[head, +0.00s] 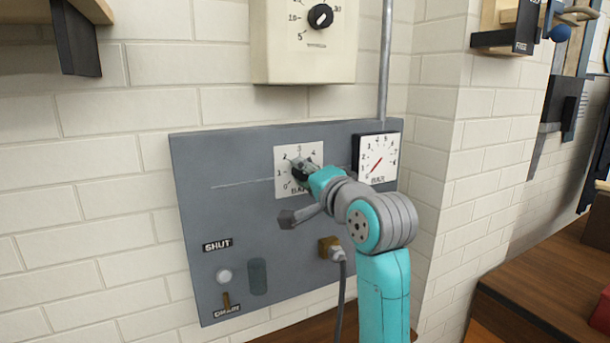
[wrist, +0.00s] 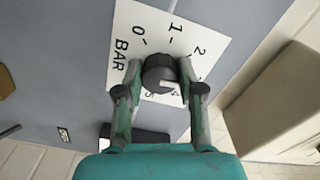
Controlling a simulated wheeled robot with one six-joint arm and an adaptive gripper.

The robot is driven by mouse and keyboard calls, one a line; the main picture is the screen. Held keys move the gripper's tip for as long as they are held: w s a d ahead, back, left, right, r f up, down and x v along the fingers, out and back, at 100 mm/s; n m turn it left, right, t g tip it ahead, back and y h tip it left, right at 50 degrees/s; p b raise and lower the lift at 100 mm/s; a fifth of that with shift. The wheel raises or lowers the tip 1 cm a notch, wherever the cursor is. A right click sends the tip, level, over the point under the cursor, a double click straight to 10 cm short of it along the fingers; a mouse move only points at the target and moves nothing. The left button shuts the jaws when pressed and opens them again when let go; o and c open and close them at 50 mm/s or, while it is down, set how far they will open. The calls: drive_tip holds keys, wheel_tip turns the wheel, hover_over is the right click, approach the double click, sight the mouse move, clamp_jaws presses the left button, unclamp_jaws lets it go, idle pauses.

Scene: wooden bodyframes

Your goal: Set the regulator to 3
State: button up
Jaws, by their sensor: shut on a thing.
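The regulator is a dark round knob (wrist: 158,70) on a white dial plate (head: 285,160) marked with numbers and BAR, on the grey wall panel. My gripper (wrist: 159,79) is shut on the knob, one finger on each side. In the head view my gripper (head: 305,172) covers most of the knob. The 0, 1 and 2 marks show clearly in the wrist view. I cannot tell which number the knob points at. A square pressure gauge (head: 377,150) with a red needle sits just right of the dial. Its needle slants between lower left and upper right.
The grey panel (head: 230,190) hangs on a white brick wall. A brass fitting with a hose (head: 330,247) is below the dial. A cream timer box (head: 275,50) hangs above.

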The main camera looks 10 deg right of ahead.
drive_tip(key=shift+f+m, duration=0.1)
drive_tip(key=shift+m, duration=0.5)
drive_tip(key=o, duration=1.1)
drive_tip(key=shift+o, duration=0.2)
drive_tip(key=v, duration=1.2)
